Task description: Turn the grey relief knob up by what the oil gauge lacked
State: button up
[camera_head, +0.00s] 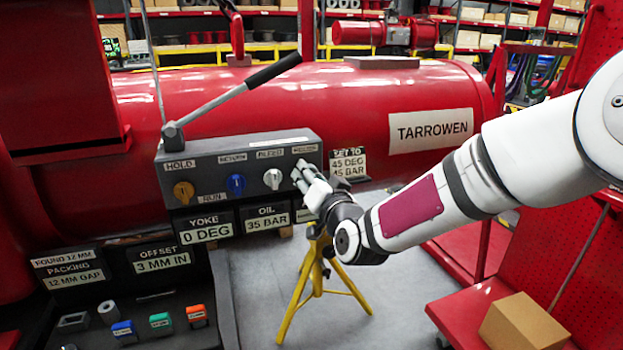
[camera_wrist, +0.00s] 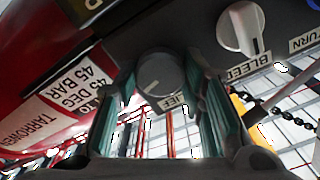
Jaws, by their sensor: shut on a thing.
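The grey relief knob (camera_wrist: 160,75) sits between my two fingers in the wrist view, with a white mark on its face. Its label is partly covered and shows "IEF". My gripper (camera_wrist: 165,88) is shut on the knob. In the head view my gripper (camera_head: 306,180) reaches the right end of the dark control box (camera_head: 240,155) and hides most of the knob. The oil display (camera_head: 266,218) reads 35 BAR. The set-to sign (camera_head: 348,163) reads 45 DEG, 45 BAR.
The white bleed knob (camera_head: 272,179) is close beside my gripper. Left of it are the blue return/run knob (camera_head: 236,184) and brass hold knob (camera_head: 184,193). A long lever (camera_head: 235,95) rises over the box. The yoke display (camera_head: 207,230) reads 0 DEG. A yellow stand (camera_head: 318,275) is below.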

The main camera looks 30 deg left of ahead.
jog(key=o, duration=1.2)
jog(key=shift+c, duration=0.2)
jog(key=v, duration=1.2)
